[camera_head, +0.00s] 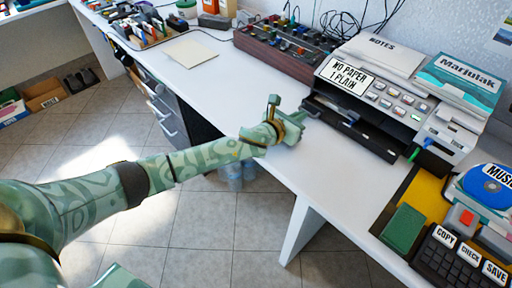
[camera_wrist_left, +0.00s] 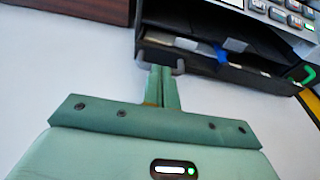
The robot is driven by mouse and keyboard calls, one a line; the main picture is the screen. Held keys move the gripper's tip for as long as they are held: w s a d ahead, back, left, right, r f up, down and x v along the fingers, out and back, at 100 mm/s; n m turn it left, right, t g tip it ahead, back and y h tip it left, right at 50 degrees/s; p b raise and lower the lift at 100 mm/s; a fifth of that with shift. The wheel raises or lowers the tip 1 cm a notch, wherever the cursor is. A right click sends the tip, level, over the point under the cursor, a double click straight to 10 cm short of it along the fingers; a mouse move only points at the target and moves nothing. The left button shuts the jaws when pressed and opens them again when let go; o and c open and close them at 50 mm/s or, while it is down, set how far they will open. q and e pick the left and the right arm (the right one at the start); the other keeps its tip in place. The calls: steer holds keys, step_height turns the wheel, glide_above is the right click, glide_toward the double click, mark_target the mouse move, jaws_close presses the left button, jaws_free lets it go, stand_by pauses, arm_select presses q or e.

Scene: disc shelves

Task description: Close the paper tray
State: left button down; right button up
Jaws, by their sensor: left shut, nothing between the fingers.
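The paper tray (camera_head: 352,129) is a black drawer sticking out from the front of the grey-white printer (camera_head: 385,92). It also shows in the left wrist view (camera_wrist_left: 222,72), pulled out below the printer's button panel. My left gripper (camera_head: 304,116) is shut and empty at the tray's left front corner. In the left wrist view its closed green fingers (camera_wrist_left: 162,70) reach the tray's front edge near the left end; I cannot tell whether they touch it. My right gripper is not in view.
A brown box with knobs and cables (camera_head: 283,48) stands left of the printer. A green box (camera_head: 403,228), a black keypad (camera_head: 455,262) and a blue disc (camera_head: 488,184) lie to the right. The white desk (camera_head: 232,92) is mostly clear left of the tray, with a paper sheet (camera_head: 191,53).

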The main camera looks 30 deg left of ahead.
mark_target(312, 105)
arm_select(q)
steer(key=x, duration=0.3)
steer(key=b+x, duration=0.1)
steer(key=shift+w+d+r, duration=0.2)
steer(key=shift+w+r, duration=0.1)
steer(key=shift+w, duration=0.3)
steer(key=shift+w+r, duration=0.1)
steer(key=shift+r, duration=0.3)
